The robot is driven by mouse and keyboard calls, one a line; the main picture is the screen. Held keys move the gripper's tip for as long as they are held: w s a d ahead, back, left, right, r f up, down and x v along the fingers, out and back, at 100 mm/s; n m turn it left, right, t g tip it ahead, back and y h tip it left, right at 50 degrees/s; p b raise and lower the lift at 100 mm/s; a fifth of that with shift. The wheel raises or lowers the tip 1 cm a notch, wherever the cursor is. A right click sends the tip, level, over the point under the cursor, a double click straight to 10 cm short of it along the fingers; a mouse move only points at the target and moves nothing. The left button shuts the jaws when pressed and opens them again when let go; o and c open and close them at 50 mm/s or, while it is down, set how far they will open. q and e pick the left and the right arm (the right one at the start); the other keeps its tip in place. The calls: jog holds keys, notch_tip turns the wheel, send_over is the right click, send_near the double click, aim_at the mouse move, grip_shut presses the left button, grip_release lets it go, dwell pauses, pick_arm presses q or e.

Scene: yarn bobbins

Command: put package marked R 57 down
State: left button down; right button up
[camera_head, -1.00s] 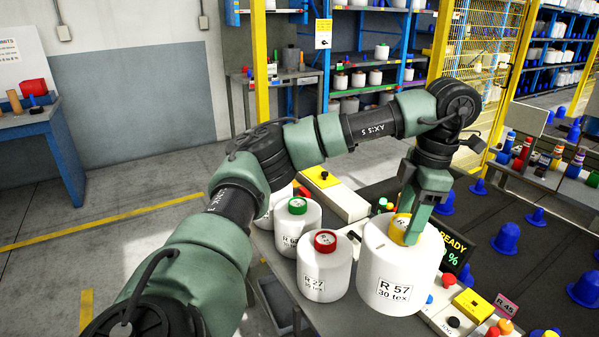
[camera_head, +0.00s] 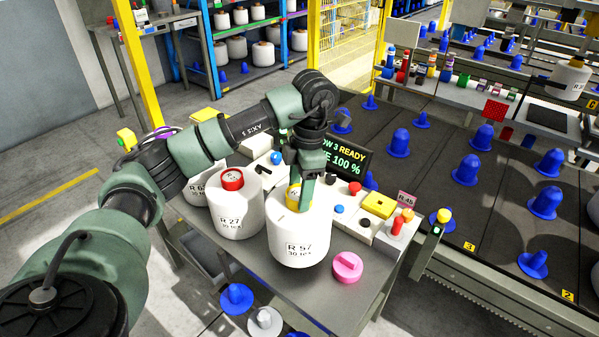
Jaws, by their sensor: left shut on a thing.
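The white package marked R 57 (camera_head: 299,240), labelled 30 tex, is upright at the front of the grey table (camera_head: 292,287). My left gripper (camera_head: 304,198) comes down from above and is shut on its yellow core at the top. I cannot tell whether its base touches the table or hangs just above it. A white package marked R 27 (camera_head: 237,212) with a red core stands close to its left. My right gripper is not in view.
Behind R 27 another white package (camera_head: 194,190) is partly hidden. A display (camera_head: 342,158) stands behind. Blue pegs (camera_head: 465,169) line the dark surface at right.

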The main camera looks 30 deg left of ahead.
pick_arm(q)
jog(key=shift+f+p, duration=0.35)
jog(key=shift+f, duration=2.25)
jog(key=c, duration=0.5)
grip_release()
jog(key=shift+f, duration=0.2)
jog(key=shift+s, duration=0.1)
jog(key=shift+r, duration=0.15)
jog(key=r, duration=0.8)
jog(key=w+d+r, duration=0.1)
jog(key=r, duration=0.3)
jog(key=shift+w, duration=0.1)
